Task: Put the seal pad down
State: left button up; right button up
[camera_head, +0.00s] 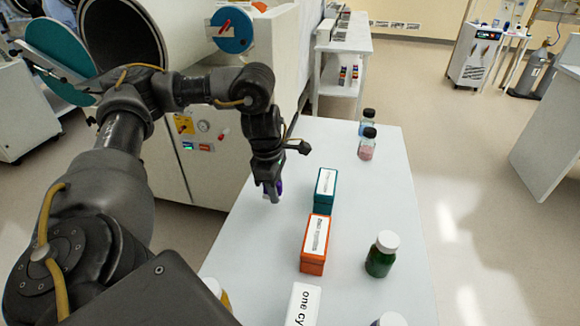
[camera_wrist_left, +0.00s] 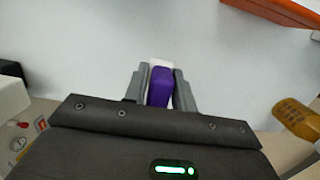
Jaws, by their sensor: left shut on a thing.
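My left gripper (camera_head: 272,192) reaches down over the left part of the white table (camera_head: 375,200), left of the boxes. It is shut on a small purple pad with a white end, which I take to be the seal pad (camera_wrist_left: 160,86). In the left wrist view the pad sits between the two grey fingers of the left gripper (camera_wrist_left: 161,92), with the pale tabletop beyond. In the head view only a sliver of purple shows at the fingers. I cannot tell whether the pad touches the table. My right gripper is not in view.
A teal box (camera_head: 325,190), an orange box (camera_head: 315,245) and a white box (camera_head: 302,305) stand in a row. A green bottle (camera_head: 381,255) and two black-capped bottles (camera_head: 367,145) stand to the right. The glovebox (camera_head: 210,165) is left. Tabletop between boxes and black-capped bottles is clear.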

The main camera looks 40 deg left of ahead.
pick_arm(q)
send_over(290, 173)
jog(key=shift+s+d, duration=0.1)
jog(key=shift+s, duration=0.35)
jog(key=shift+w+a, duration=0.3)
jog(key=shift+w, duration=0.15)
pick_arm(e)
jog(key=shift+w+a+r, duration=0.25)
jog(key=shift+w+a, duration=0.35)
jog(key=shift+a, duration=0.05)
pick_arm(q)
notch_tip(290, 173, down, 3)
jog(key=shift+r, duration=0.1)
jog(key=shift+f, duration=0.45)
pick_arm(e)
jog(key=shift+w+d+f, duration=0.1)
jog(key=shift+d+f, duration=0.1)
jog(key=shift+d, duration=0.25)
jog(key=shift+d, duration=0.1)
